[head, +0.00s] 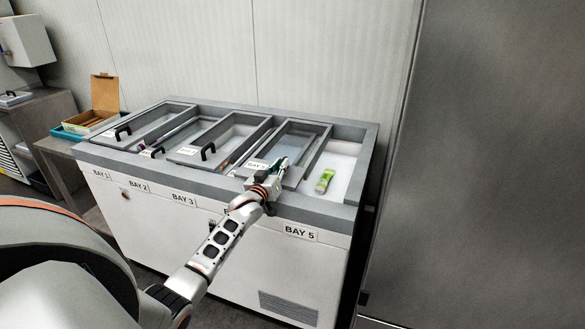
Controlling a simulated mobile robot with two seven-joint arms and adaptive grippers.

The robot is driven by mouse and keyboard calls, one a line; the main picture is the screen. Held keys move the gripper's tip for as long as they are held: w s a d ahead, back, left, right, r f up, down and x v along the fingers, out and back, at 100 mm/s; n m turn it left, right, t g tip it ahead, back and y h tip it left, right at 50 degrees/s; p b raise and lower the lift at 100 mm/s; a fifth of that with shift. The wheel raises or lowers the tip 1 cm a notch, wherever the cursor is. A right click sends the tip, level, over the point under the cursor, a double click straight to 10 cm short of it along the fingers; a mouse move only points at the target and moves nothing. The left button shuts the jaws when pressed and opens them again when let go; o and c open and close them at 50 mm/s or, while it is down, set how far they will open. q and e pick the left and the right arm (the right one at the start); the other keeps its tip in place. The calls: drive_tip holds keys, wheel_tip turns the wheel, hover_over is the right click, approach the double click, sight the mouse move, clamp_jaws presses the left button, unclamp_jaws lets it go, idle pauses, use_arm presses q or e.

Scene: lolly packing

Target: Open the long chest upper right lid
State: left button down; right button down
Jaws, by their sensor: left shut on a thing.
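The long chest (345,212) is white with a grey rim and a row of sliding glass lids on top. The upper right lid (300,145) has a grey frame and a white label, and lies left of the rightmost bay (343,160). That bay is uncovered over much of its width and shows a green packet (325,181) on its pale floor. My left gripper (280,170) is at the front edge of this lid, shut on what appears to be its handle. The gripper hides the handle and part of the label. My right gripper is out of view.
Other lids with black handles (208,151) lie to the left. An open cardboard box (97,108) and a teal tray (66,132) stand on a side table at the left. A large grey panel (490,160) rises close by the chest's right side.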

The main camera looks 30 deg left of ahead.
use_arm(q)
drive_tip(key=a, duration=0.2)
drive_tip(key=s+a, duration=0.1)
drive_tip(key=a, duration=0.2)
drive_tip(key=shift+s+a+p, duration=0.1)
drive_tip(key=shift+s+p, duration=0.05)
drive_tip(key=shift+p, duration=0.15)
drive_tip(key=shift+s+a, duration=0.15)
drive_tip(key=shift+a, duration=0.45)
drive_tip(key=shift+f, duration=0.1)
drive_tip(key=c, duration=2)
unclamp_jaws()
drive_tip(key=shift+c, duration=0.2)
drive_tip(key=v, duration=1.2)
